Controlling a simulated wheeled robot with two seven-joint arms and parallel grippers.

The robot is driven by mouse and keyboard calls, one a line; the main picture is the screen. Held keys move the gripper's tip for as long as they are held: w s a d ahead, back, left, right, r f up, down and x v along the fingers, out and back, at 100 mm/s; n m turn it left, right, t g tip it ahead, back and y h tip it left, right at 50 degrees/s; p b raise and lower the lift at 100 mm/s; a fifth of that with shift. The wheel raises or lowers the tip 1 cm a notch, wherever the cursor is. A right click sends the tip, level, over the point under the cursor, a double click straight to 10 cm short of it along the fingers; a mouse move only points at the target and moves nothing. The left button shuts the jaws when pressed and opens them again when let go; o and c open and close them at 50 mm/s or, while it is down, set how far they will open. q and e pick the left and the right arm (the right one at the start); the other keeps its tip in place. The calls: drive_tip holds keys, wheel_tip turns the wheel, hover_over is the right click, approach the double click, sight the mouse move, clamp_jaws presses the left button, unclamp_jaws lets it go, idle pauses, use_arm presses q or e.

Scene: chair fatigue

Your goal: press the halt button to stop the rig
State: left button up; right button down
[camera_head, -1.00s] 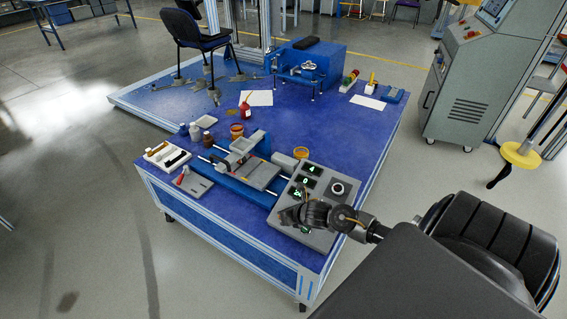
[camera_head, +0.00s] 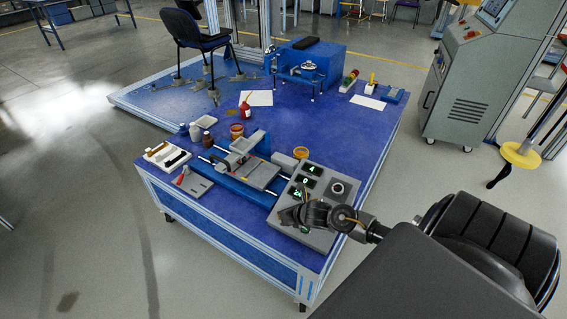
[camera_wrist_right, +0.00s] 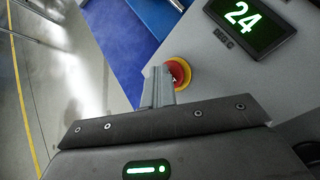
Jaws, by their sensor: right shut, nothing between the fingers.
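The halt button (camera_wrist_right: 179,73) is a red cap in a yellow ring on the grey control panel (camera_wrist_right: 208,65), near the panel's edge in the right wrist view. My right gripper (camera_wrist_right: 158,74) is shut and empty. Its fingertips overlap the button's left side in that view; I cannot tell whether they touch it. In the head view the right gripper (camera_head: 288,217) is over the lower left part of the panel (camera_head: 322,194) and hides the button. The rig (camera_head: 310,62) is a blue machine at the back of the blue platform. My left gripper is not in view.
Lit displays on the panel include one reading 24 (camera_wrist_right: 241,18). A round knob (camera_head: 337,188) is on the panel's right. A blue slide fixture (camera_head: 240,165) stands left of the panel. An office chair (camera_head: 195,40) stands on the platform's back left.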

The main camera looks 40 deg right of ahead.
drive_tip(key=shift+f, duration=0.1)
drive_tip(key=shift+s+d+f+b, duration=0.1)
drive_tip(key=shift+d+f+b, duration=0.1)
drive_tip(key=shift+f+b, duration=0.2)
drive_tip(key=shift+s, duration=0.15)
idle(0.5)
drive_tip(key=shift+r, duration=0.15)
drive_tip(key=shift+a+r+p, duration=0.2)
drive_tip(key=shift+r+p, duration=0.3)
drive_tip(key=shift+p, duration=0.25)
drive_tip(key=r+p, duration=0.1)
drive_tip(key=a+r+p, duration=0.1)
drive_tip(key=r, duration=0.1)
drive_tip(key=a+r+p, duration=0.1)
drive_tip(key=shift+s+r+p, duration=0.15)
drive_tip(key=shift+r+p, duration=0.2)
